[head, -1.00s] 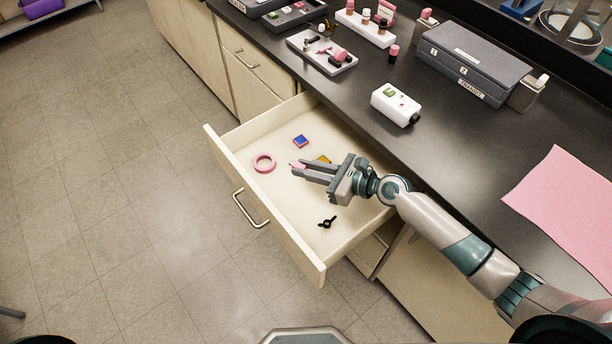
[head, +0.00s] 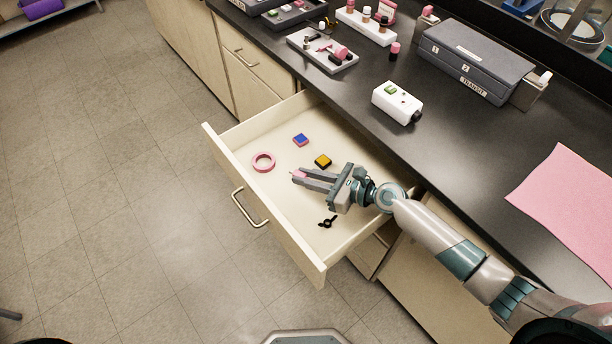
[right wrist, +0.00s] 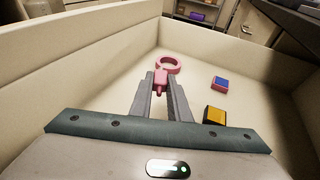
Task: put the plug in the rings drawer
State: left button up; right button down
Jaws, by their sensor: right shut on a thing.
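The pink plug (head: 299,174) is in the fingertips of my right gripper (head: 303,178), which is shut on it. It also shows in the right wrist view (right wrist: 160,81), its thicker end pointing away from the gripper. The gripper is inside the outline of the open drawer (head: 282,203), over its floor. How high the plug is above the floor I cannot tell. A pink ring (head: 263,162) lies flat on the drawer floor beyond the fingertips; it also shows in the right wrist view (right wrist: 167,64). No drawer label is visible. My left gripper is not in view.
In the drawer lie a blue-and-red block (head: 301,140), a yellow-and-black block (head: 323,161) and a black winged piece (head: 327,222). The drawer's walls surround the gripper. On the black counter are a white box (head: 397,103), a grey drawer case (head: 472,62) and a pink sheet (head: 570,205).

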jog(key=shift+f, duration=0.2)
jog(key=c, duration=1.7)
grip_release()
jog(key=shift+o, duration=0.2)
jog(key=shift+d+r+p, duration=0.1)
jog(key=shift+r+p, duration=0.4)
jog(key=shift+r, duration=0.3)
jog(key=p+v, duration=0.1)
jog(key=v, duration=0.6)
jog(key=shift+s+d, duration=0.1)
jog(key=shift+d, duration=0.05)
